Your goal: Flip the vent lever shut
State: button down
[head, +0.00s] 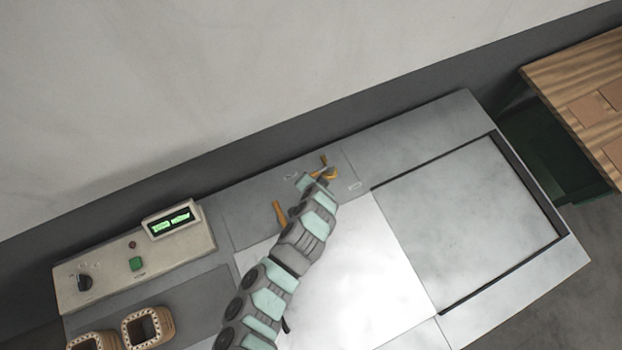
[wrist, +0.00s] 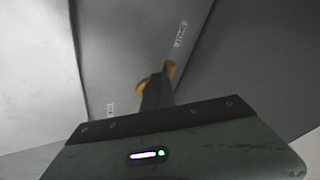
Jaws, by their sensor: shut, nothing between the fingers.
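The vent lever (head: 331,174) is a small orange-yellow piece on the dark grey panel at the back of the bench. My gripper (head: 318,177) reaches over the panel from the front and is right at the lever, partly hiding it. In the wrist view, my gripper's dark fingers (wrist: 157,88) are shut and point at the lever. Orange parts of the lever (wrist: 170,69) show just beyond and beside the fingertips. I cannot tell whether they touch. One small pale label (wrist: 180,33) lies above right of the lever, another (wrist: 110,109) below left; both are hard to read.
An orange bar (head: 279,213) stands left of my arm. A recessed metal plate (head: 465,220) lies clear at the right. A wooden-topped table (head: 580,85) stands beyond.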

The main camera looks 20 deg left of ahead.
jog(key=shift+w+a, duration=0.2)
jog(key=shift+a, duration=0.35)
dwell(0.4)
jog(key=s+f+b+v, duration=0.1)
jog(key=s+v, duration=0.1)
jog(key=v, duration=1)
jog(key=shift+d+b, duration=0.25)
jog(key=shift+b, duration=0.05)
jog(key=shift+r, duration=0.15)
